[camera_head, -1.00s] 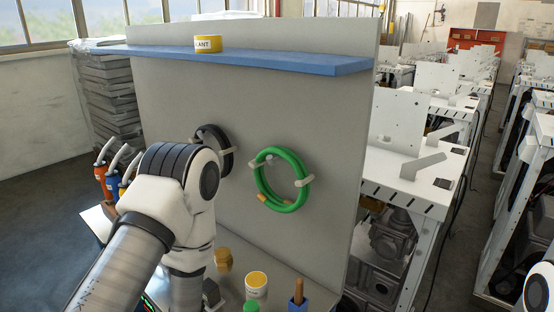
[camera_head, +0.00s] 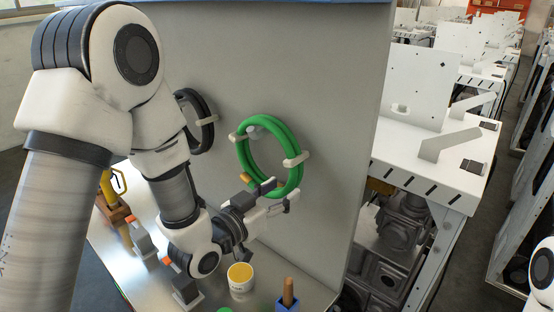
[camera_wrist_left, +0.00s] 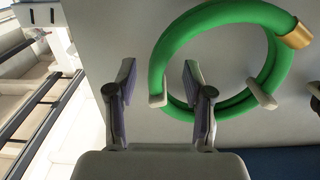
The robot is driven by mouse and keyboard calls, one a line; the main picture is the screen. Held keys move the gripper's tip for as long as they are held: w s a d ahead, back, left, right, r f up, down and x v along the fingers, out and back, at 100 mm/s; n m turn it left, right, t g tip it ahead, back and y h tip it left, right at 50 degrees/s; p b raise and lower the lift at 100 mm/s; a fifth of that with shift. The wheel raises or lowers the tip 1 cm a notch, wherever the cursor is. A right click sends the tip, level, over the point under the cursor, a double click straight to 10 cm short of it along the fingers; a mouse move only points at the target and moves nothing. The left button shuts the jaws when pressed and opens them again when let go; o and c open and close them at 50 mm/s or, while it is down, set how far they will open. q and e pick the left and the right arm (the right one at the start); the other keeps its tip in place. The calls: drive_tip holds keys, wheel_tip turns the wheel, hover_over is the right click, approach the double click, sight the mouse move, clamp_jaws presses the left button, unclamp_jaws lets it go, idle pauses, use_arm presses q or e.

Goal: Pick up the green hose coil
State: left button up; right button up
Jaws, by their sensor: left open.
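The green hose coil (camera_head: 244,156) hangs on two pale pegs on the upright grey panel, with a brass fitting at its lower left. My left gripper (camera_head: 280,197) is open and empty at the coil's lower edge, its fingers overlapping it in the head view. In the left wrist view the coil (camera_wrist_left: 161,52) shows ahead and to the right of the open fingers (camera_wrist_left: 158,75). The right finger lies in front of the coil's edge; whether it touches cannot be told. My right gripper is not in view.
A black coil (camera_head: 207,122) hangs on the panel (camera_head: 330,120) to the left, partly behind my left arm. Below stand a yellow-topped tub (camera_head: 241,281) and a blue block with a wooden handle (camera_head: 287,300). White tables (camera_head: 430,170) stand to the right.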

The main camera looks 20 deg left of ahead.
sight(301, 176)
use_arm(q)
drive_tip(key=shift+w+d+r+p, duration=0.15)
drive_tip(key=shift+w+p, duration=0.05)
drive_tip(key=shift+w, duration=0.2)
drive_tip(key=shift+w+d+r+p, duration=0.15)
drive_tip(key=shift+w, duration=0.2)
drive_tip(key=shift+w+d+r+p, duration=0.15)
drive_tip(key=shift+w+d+p, duration=0.05)
drive_tip(key=shift+w+p, duration=0.1)
drive_tip(key=shift+w+d+r+p, duration=0.4)
drive_tip(key=shift+w+d+p, duration=0.2)
drive_tip(key=shift+p, duration=0.45)
drive_tip(key=w, duration=0.2)
drive_tip(key=w+f, duration=0.1)
drive_tip(key=shift+d, duration=0.3)
drive_tip(key=shift+w+f, duration=0.15)
drive_tip(key=shift+w, duration=0.1)
drive_tip(key=shift+s, duration=0.25)
drive_tip(key=c, duration=0.3)
drive_tip(key=shift+s+r, duration=0.15)
drive_tip(key=shift+r, duration=0.05)
clamp_jaws()
